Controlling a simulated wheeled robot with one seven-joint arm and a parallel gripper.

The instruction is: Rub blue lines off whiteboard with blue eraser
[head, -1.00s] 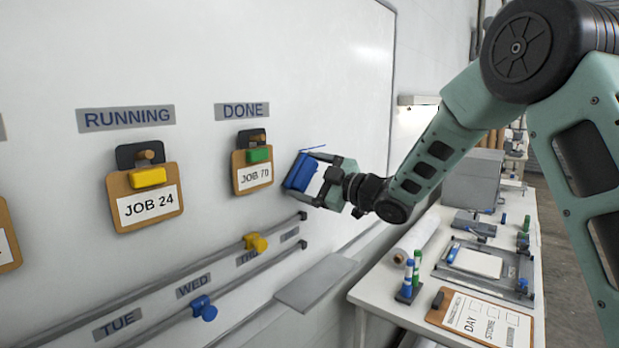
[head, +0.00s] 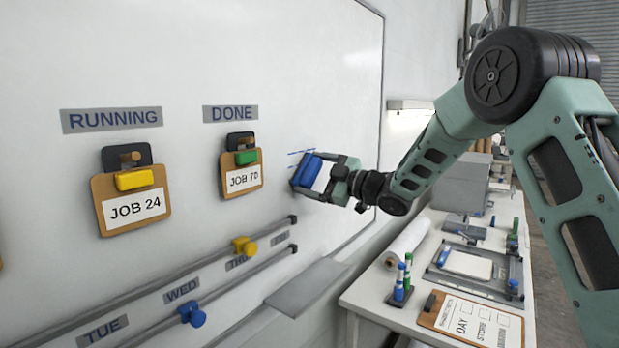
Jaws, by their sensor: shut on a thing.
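The whiteboard (head: 330,80) fills the left and middle of the head view. Short blue lines (head: 297,153) show on it just above and left of the eraser, to the right of the DONE clipboard. My gripper (head: 312,178) is shut on the blue eraser (head: 308,172) and holds it at the board. I cannot tell whether the eraser's face touches the board. The eraser and gripper hide the board behind them, so any lines there are hidden.
Clipboards JOB 24 (head: 133,205) and JOB 70 (head: 242,181) hang left of the eraser. Below are rails with a yellow knob (head: 245,246) and a blue knob (head: 193,314), and a grey ledge (head: 305,290). A cluttered white table (head: 365,298) stands at lower right.

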